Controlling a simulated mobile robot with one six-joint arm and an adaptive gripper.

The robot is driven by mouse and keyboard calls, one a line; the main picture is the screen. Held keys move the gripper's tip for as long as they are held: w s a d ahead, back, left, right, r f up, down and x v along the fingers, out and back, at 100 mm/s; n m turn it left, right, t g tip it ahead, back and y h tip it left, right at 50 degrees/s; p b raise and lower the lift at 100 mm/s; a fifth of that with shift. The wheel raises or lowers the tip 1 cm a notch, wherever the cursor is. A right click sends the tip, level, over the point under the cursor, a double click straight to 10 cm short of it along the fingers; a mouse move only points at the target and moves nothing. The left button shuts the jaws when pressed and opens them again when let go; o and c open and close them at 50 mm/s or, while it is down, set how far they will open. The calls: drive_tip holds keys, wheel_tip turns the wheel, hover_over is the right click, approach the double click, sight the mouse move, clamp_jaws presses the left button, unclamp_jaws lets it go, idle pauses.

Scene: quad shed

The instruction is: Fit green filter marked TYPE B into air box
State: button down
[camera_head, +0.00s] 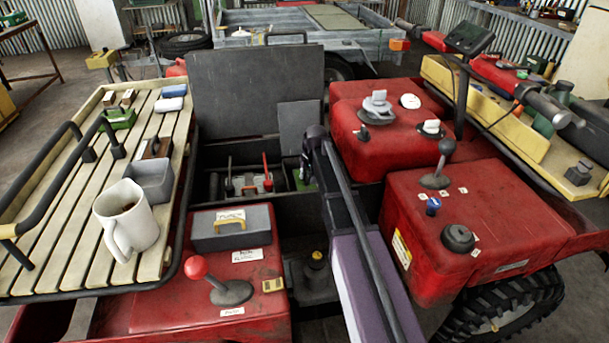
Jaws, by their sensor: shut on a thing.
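My gripper (309,168) is at the far end of my arm, low in the open bay of the red quad. My own arm hides most of it. A green block (299,181), which looks like the green filter, shows just left of my arm's end, and my gripper is shut on it. Its marking cannot be read. The air box seems to be in this dark bay, below a small upright grey panel (298,127). I cannot tell whether the block is inside it or above it. Another green block (119,118) lies on the slatted rack.
The slatted rack (62,245) holds a white mug (126,218), a grey tray (151,181) and several small blocks. A large grey lid (254,88) stands behind the bay. A red-knobbed lever (210,278) and a lever on the right (441,165) stand up beside the bay.

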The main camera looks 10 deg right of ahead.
drive_tip(key=shift+f+b, duration=0.5)
drive_tip(key=shift+f, duration=0.1)
drive_tip(key=c, duration=0.6)
unclamp_jaws()
drive_tip(key=shift+c, duration=0.2)
drive_tip(key=shift+r, duration=0.15)
